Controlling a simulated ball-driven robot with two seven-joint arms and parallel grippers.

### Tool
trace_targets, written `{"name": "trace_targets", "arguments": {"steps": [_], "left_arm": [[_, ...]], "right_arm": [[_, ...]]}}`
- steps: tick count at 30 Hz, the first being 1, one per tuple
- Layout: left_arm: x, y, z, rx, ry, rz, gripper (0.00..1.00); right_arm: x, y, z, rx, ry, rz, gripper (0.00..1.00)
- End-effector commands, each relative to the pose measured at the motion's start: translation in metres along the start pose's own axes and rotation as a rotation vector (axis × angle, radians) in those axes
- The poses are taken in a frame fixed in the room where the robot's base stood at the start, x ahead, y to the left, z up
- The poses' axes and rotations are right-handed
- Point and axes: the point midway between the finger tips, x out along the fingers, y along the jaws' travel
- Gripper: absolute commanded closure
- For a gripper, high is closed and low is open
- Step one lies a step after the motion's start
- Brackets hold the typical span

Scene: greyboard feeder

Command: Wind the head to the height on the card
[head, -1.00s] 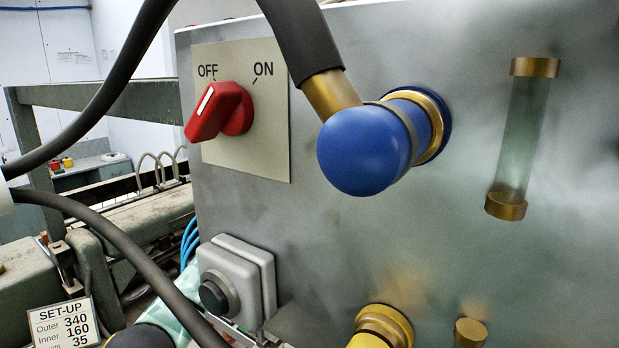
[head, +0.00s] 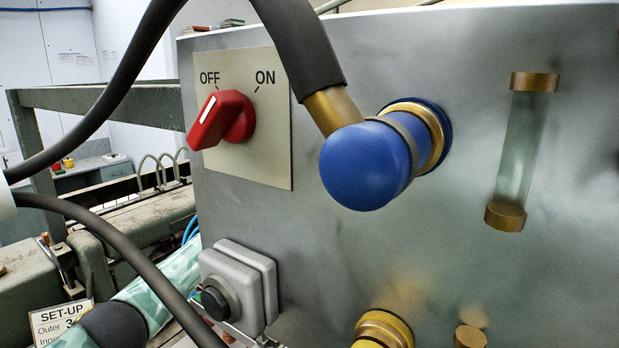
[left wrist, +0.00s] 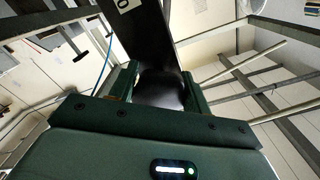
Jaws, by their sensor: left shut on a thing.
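The set-up card (head: 60,322) is at the lower left of the head view. No height scale can be read. My right gripper is not in view.
A grey metal cabinet (head: 420,250) fills the right. It carries a red OFF/ON switch (head: 222,118) turned toward OFF, a blue hose elbow (head: 370,165) and a sight glass (head: 522,150). Dark hoses (head: 110,90) cross the left. A grey box with a black button (head: 215,303) sits below.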

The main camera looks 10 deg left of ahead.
Motion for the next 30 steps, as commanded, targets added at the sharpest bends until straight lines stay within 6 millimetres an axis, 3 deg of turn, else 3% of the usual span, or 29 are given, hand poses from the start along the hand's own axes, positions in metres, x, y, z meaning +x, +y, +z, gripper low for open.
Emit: {"name": "trace_targets", "arguments": {"steps": [15, 30], "left_arm": [[0.000, -0.003, -0.003, 0.435, 0.001, 0.000, 0.75], [0.000, -0.003, -0.002, 0.600, 0.001, -0.001, 0.75]], "right_arm": [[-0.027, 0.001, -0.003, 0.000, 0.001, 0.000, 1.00], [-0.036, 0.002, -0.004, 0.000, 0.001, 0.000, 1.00]]}}
